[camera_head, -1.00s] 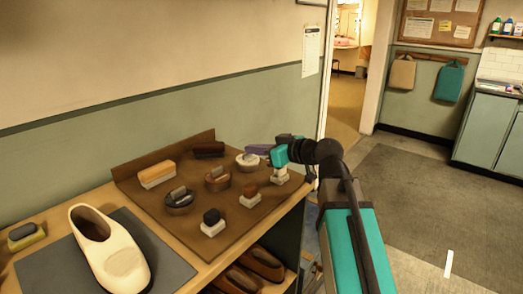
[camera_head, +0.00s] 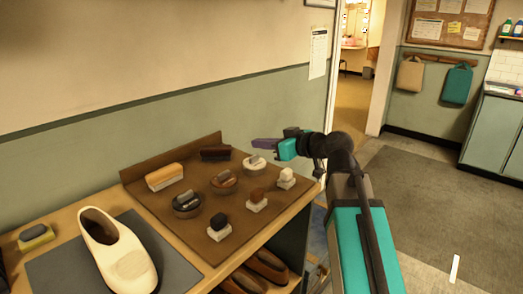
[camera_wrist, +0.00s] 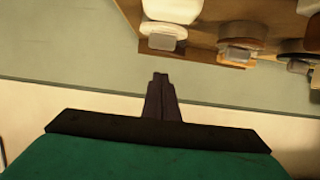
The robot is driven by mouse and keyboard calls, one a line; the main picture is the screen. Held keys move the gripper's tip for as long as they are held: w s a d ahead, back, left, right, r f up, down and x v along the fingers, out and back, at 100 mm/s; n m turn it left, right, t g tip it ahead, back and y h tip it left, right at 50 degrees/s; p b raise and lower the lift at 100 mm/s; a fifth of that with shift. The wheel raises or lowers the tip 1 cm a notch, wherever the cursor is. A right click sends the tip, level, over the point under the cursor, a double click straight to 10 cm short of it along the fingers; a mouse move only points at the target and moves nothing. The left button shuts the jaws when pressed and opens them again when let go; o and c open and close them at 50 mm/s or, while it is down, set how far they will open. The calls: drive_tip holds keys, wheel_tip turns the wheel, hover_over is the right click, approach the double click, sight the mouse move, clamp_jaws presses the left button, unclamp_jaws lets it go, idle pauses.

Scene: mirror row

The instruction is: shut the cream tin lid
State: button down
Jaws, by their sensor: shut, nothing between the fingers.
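The cream tin (camera_head: 254,168) is the round, pale-topped tin at the back right of the brown board. A small grey piece shows at its top; I cannot tell clearly how far its lid stands open. In the wrist view a pale round thing at the top, probably the cream tin (camera_wrist: 172,12), has a grey block at its near edge. My gripper (camera_head: 257,142) is shut and empty, its purple-dark fingers pointing left, just above and behind the tin in the picture. The fingers (camera_wrist: 160,77) show together in the wrist view, apart from the tin.
A brown tin (camera_head: 224,182) and a black tin (camera_head: 186,205) stand in row with it. Several white blocks with coloured tops, such as the black-topped one (camera_head: 219,228), stand in front. Brushes (camera_head: 164,177) lie behind. A cream shoe (camera_head: 118,250) stands left. The wall is close behind.

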sight(287, 171)
drive_tip(key=s+d, duration=0.1)
drive_tip(key=s+d+f+b, duration=0.1)
drive_tip(key=s+d, duration=0.1)
drive_tip(key=s+d+f, duration=0.1)
drive_tip(key=s+d, duration=0.1)
drive_tip(key=shift+d+f+b, duration=0.2)
drive_tip(key=shift+f+b, duration=0.05)
drive_tip(key=shift+b, duration=0.1)
drive_tip(key=shift+s+d+f+b, duration=0.15)
drive_tip(key=shift+s+d+b, duration=0.25)
drive_tip(key=shift+b, duration=0.55)
drive_tip(key=shift+s+d+f+b, duration=0.1)
drive_tip(key=shift+s+d+b, duration=0.2)
drive_tip(key=shift+b, duration=0.25)
